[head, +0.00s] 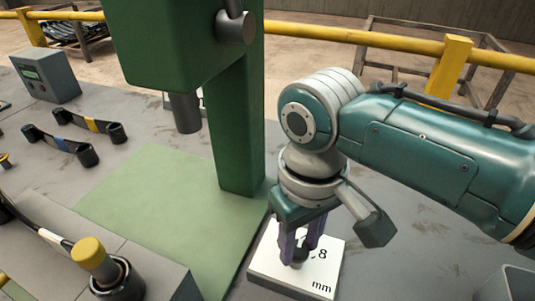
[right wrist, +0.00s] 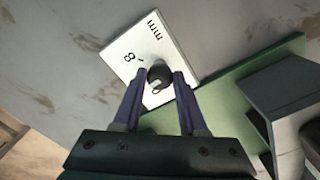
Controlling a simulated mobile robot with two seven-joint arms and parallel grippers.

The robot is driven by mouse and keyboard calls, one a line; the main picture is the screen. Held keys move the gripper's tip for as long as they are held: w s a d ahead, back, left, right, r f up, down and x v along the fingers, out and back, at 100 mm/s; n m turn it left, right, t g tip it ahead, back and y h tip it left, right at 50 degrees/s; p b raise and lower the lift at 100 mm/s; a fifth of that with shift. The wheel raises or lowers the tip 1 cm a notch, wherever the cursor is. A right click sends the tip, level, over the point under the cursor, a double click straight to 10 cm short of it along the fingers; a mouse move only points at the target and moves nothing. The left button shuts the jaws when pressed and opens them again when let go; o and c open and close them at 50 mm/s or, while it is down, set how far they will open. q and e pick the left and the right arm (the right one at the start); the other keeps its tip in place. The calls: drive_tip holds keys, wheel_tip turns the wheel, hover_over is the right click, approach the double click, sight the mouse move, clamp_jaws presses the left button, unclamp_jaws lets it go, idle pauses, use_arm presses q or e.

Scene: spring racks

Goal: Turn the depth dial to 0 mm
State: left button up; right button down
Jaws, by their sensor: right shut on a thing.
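The depth dial is a dark round knob (right wrist: 158,79) on a white plate (head: 322,268) printed with "8" and "mm". The plate also shows in the right wrist view (right wrist: 137,42). My right gripper (head: 300,258) points down over the plate with its purple fingers on either side of the knob, shut on it. In the right wrist view the knob sits between the fingertips (right wrist: 159,76), with a light mark on its top. The knob and fingers hide part of the scale, so I cannot tell which value the dial shows. My left gripper is not in view.
A green press (head: 238,130) with a pale green base (head: 150,205) stands left of the dial. Two dark strap-like parts (head: 90,126), a grey control box (head: 47,74) and a yellow-capped post (head: 92,255) are on the grey bench. A yellow rail (head: 340,36) runs behind.

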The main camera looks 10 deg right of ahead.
drive_tip(key=shift+r+n+p, duration=0.1)
drive_tip(key=shift+n+p, duration=0.4)
drive_tip(key=shift+n, duration=0.3)
drive_tip(key=shift+n+p, duration=0.45)
drive_tip(key=shift+n, duration=0.75)
drive_tip(key=n, duration=0.2)
drive_tip(key=shift+n+p, duration=0.3)
drive_tip(key=shift+n, duration=1.6)
drive_tip(key=shift+c, duration=2.2)
unclamp_jaws()
